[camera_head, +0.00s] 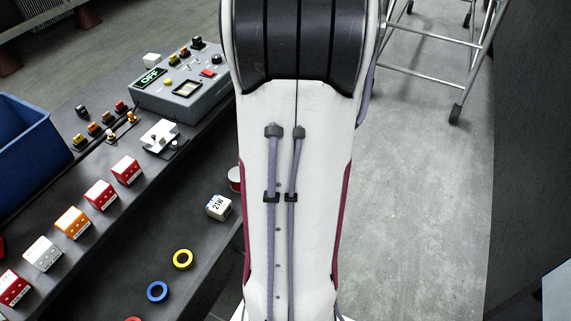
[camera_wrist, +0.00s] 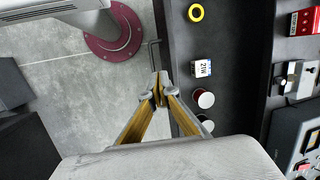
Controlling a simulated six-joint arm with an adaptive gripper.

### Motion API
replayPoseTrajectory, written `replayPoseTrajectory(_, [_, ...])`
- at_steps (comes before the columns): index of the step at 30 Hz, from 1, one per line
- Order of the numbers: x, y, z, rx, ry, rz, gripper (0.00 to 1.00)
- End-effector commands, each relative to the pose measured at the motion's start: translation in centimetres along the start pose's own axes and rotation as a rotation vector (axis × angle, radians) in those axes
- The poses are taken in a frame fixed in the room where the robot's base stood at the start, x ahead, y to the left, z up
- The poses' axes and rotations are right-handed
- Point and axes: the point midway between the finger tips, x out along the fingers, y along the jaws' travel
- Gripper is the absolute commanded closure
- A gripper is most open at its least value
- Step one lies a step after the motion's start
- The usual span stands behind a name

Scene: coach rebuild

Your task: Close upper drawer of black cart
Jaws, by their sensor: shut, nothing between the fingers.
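The black cart (camera_head: 92,157) is at the left in the head view, with its top loaded. What appears to be its upper drawer (camera_head: 160,252) stands pulled out, with small items inside. The drawer also shows in the wrist view (camera_wrist: 232,100). A thin dark bar, seemingly its handle (camera_wrist: 155,52), runs along the drawer's outer edge. My gripper (camera_wrist: 158,88) is shut and empty, with its fingertips by the drawer's front edge, close to the bar's end. I cannot tell if they touch it. My arm hides the gripper in the head view.
The drawer holds a yellow ring (camera_head: 183,259), a blue ring (camera_head: 157,291) and a small 21W box (camera_head: 218,207). A grey control box (camera_head: 178,88), several coloured boxes and a blue bin (camera_head: 28,150) stand on top. Grey floor (camera_head: 425,190) is open at right; a metal frame (camera_head: 435,38) stands behind.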

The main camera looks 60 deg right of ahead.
Motion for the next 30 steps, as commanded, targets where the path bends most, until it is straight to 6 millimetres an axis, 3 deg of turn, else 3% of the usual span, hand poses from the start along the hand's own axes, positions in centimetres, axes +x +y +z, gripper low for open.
replayPoseTrajectory(30, [7.3, 12.7, -16.2, 1.058, -0.196, -0.402, 1.0])
